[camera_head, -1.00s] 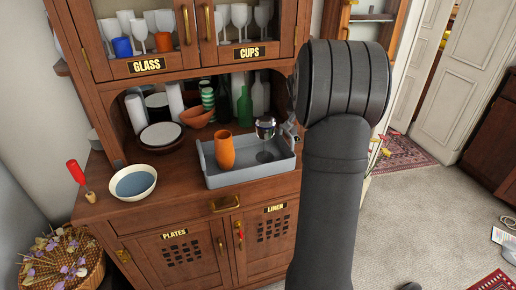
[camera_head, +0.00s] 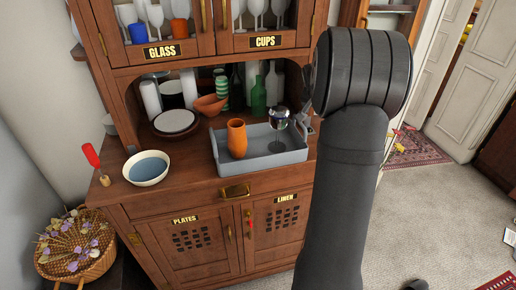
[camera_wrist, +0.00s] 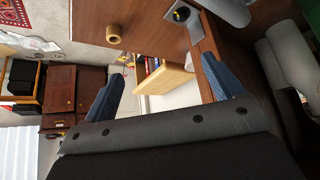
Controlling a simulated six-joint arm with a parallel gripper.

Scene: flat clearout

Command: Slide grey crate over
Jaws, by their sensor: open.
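The grey crate (camera_head: 262,161) is a shallow open tray on the cabinet's counter. An orange vase (camera_head: 237,139) and a shiny stemmed glass (camera_head: 279,119) stand in it. My gripper (camera_head: 305,124) is near the crate's right back corner, mostly hidden behind my arm; I cannot tell whether it touches the crate. In the wrist view my gripper (camera_wrist: 160,86) has its two blue fingers wide apart, with nothing clearly held between them.
A white bowl (camera_head: 146,168) and a red-handled tool (camera_head: 93,160) are left on the counter. Plates (camera_head: 174,121), an orange bowl (camera_head: 210,106) and a green bottle (camera_head: 258,95) stand in the alcove behind. Some counter left of the crate is bare.

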